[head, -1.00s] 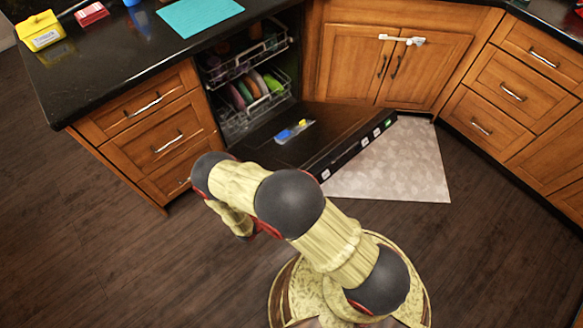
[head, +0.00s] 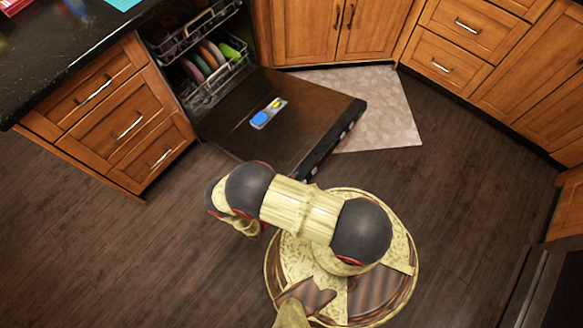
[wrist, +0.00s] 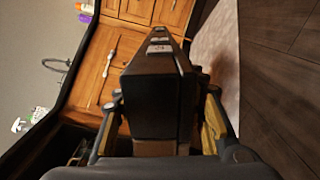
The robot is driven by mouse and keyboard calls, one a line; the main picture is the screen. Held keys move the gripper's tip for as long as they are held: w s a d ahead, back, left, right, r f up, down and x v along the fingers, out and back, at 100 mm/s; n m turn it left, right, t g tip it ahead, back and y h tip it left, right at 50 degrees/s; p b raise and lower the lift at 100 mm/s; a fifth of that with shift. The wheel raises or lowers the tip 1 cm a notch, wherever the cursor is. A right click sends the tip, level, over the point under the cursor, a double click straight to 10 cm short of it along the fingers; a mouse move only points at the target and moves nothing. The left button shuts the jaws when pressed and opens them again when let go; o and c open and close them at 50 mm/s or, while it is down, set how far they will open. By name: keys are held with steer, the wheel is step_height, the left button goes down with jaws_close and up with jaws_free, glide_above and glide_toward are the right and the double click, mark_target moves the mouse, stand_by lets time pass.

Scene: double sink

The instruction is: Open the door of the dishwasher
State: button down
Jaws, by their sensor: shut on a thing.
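The dishwasher door (head: 235,150) is folded far down, its dark inner face up, in the head view. A blue and yellow dispenser (head: 267,113) sits on that face. Racks with colored plates (head: 208,62) show in the open dishwasher behind it. In the wrist view the dark edge of the door (wrist: 160,105) stands between the two fingers. My gripper (wrist: 165,95) is shut on the door there, one finger on each side. In the head view my arm hides the gripper and the near left corner of the door.
Wooden drawers (head: 125,122) under a black counter (head: 70,50) stand left of the dishwasher. Cabinets (head: 335,30) stand behind, more drawers (head: 455,50) at the right. A pale mat (head: 375,105) lies beside the door. The dark wood floor (head: 480,190) is clear.

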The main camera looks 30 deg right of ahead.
step_height(320, 180, down, 8)
steer(key=s+m, duration=0.1)
steer(key=shift+s+d, duration=0.3)
steer(key=shift+s, duration=0.05)
stand_by(0.3)
steer(key=c, duration=1.1)
jaws_free()
steer(key=shift+o, duration=0.2)
steer(key=v, duration=1.2)
